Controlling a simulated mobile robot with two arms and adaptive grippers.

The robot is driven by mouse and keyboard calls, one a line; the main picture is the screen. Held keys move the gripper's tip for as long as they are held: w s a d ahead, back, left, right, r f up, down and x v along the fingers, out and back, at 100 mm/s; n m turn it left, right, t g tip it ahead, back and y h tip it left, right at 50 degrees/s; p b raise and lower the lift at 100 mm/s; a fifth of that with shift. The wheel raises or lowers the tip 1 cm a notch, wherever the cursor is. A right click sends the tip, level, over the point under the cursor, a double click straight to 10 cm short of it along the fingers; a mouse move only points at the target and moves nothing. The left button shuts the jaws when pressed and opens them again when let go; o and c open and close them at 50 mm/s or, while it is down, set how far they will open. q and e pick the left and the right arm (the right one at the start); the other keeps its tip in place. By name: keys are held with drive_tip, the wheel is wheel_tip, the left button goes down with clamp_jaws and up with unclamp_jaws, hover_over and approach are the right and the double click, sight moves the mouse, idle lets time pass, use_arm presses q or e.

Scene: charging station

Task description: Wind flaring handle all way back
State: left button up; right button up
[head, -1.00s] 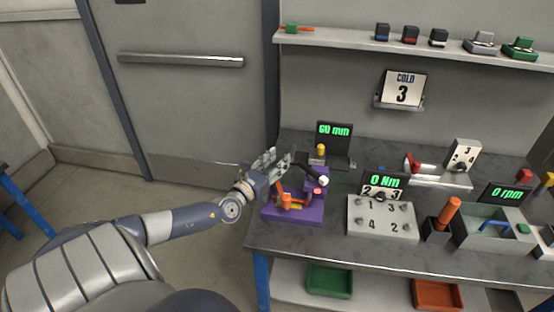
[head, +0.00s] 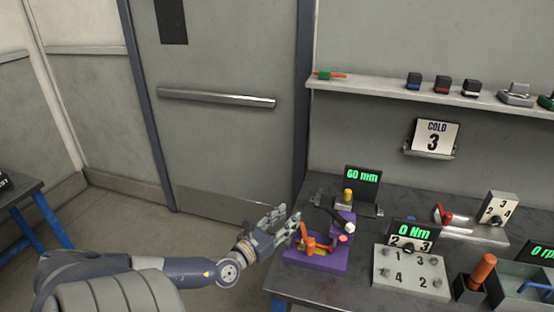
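The purple flaring tool (head: 315,262) stands at the left end of the bench. A black handle (head: 331,219) with a white knob (head: 350,227) slants across its top, and the knob is on the right end. An orange lever (head: 312,244) sits on the front of the tool. My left gripper (head: 288,223) is just left of the tool, with its fingers spread and nothing visible between them. It appears apart from the handle, though the handle's left end is close to the fingertips. My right gripper is out of view.
A display reading 60 mm (head: 363,177) stands behind the tool. To the right are a 0 Nm display (head: 413,234), a grey numbered block (head: 411,272) and an orange-handled tool (head: 482,272). Open floor lies left of the bench, before the door (head: 217,130).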

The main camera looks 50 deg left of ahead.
use_arm(q)
drive_tip(key=s, duration=0.3)
drive_tip(key=shift+s+d, duration=0.3)
drive_tip(key=shift+s, duration=0.1)
